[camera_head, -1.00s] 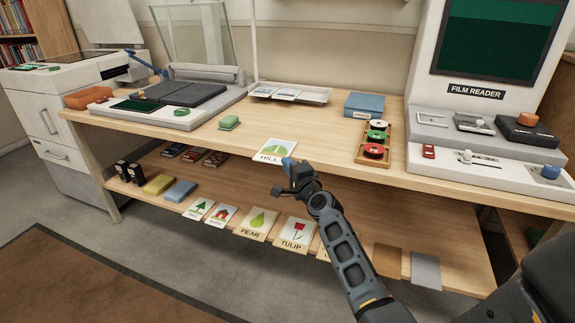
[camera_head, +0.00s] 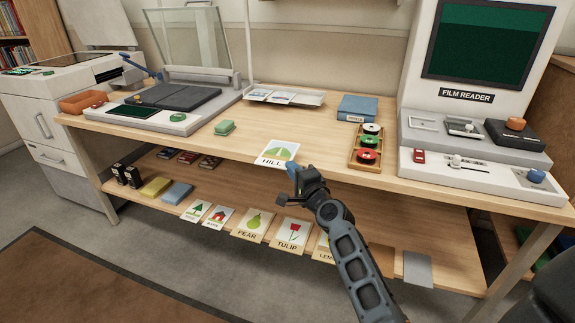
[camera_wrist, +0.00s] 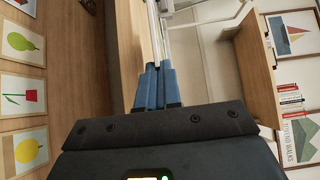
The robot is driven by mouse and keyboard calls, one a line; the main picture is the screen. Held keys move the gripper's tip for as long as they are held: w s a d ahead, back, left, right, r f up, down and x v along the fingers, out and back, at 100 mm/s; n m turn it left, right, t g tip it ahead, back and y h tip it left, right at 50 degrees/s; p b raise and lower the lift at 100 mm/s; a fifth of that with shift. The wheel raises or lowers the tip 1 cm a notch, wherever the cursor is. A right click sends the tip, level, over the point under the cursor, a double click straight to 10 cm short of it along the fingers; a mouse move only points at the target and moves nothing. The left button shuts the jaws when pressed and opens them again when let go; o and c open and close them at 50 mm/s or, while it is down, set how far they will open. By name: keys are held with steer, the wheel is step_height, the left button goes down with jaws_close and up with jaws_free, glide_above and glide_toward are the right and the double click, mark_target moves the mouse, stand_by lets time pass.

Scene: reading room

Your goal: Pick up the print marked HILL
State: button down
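The HILL print (camera_head: 277,153), a white card with a green hill picture, lies about level at the table's front edge, its near side jutting out. My gripper (camera_head: 291,168) is at that near edge, in front of the table, with blue fingertips. In the wrist view, my gripper's fingers (camera_wrist: 157,88) are close together on a thin pale strip, which looks like the print (camera_wrist: 156,35) seen edge-on. The picture side is not visible there. I cannot tell whether the print still touches the tabletop.
The lower shelf holds prints marked PEAR (camera_head: 253,224), TULIP (camera_head: 292,234) and others. On the table (camera_head: 315,120) stand a green block (camera_head: 224,127), a wooden tray (camera_head: 354,158) with discs, a blue box (camera_head: 358,108) and the film reader (camera_head: 420,125). The tabletop behind the print is clear.

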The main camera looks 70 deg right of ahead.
steer(key=s+a+r+p, duration=0.1)
steer(key=s+a+r, duration=0.1)
steer(key=s+a, duration=0.3)
steer(key=shift+s+r, duration=0.4)
steer(key=shift+s, duration=0.1)
steer(key=shift+a, duration=0.15)
